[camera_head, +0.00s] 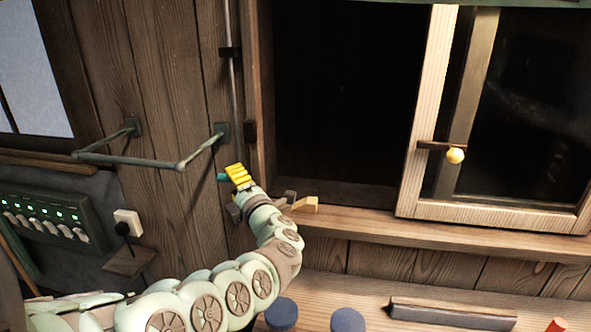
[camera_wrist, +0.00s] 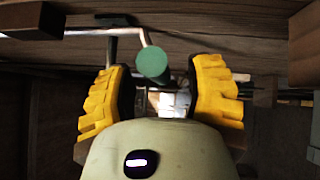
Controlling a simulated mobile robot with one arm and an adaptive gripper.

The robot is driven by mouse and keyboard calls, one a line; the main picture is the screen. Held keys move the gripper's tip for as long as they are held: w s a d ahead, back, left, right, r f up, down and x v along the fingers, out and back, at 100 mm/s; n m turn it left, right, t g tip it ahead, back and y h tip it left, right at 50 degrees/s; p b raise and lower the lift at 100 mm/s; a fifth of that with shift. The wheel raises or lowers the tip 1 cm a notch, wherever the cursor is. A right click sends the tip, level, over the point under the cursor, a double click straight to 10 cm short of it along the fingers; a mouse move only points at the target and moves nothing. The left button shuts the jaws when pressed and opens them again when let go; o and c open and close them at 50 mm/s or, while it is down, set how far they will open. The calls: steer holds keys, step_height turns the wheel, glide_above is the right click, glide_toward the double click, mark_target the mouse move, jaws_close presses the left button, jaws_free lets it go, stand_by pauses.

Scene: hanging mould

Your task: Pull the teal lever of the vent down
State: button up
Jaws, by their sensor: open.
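The teal lever (camera_head: 222,177) shows in the head view as a small teal end just left of my gripper (camera_head: 238,175), low on the plank wall beside the window frame. In the wrist view its round teal grip end (camera_wrist: 153,63) sits between the two yellow fingers of my gripper (camera_wrist: 163,75), with gaps on both sides. The fingers are open and hold nothing. A bent pale metal rod (camera_wrist: 146,37) meets the grip. In the head view a thin vertical rod (camera_head: 232,80) runs up the wall above; my gripper hides where it meets the lever.
A green wall rail (camera_head: 125,160) juts out at left, near my gripper. The window's wooden sash (camera_head: 425,120) with a yellow knob (camera_head: 455,155) stands right of a dark opening. A switch panel (camera_head: 45,220) is at far left. Blue round things (camera_head: 281,314) stand on the bench below.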

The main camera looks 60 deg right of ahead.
steer(key=shift+x, duration=1)
steer(key=shift+w+d+r, duration=0.15)
steer(key=shift+w+d, duration=0.2)
steer(key=shift+w, duration=0.1)
steer(key=shift+o, duration=0.2)
steer(key=shift+w+a, duration=0.1)
jaws_close()
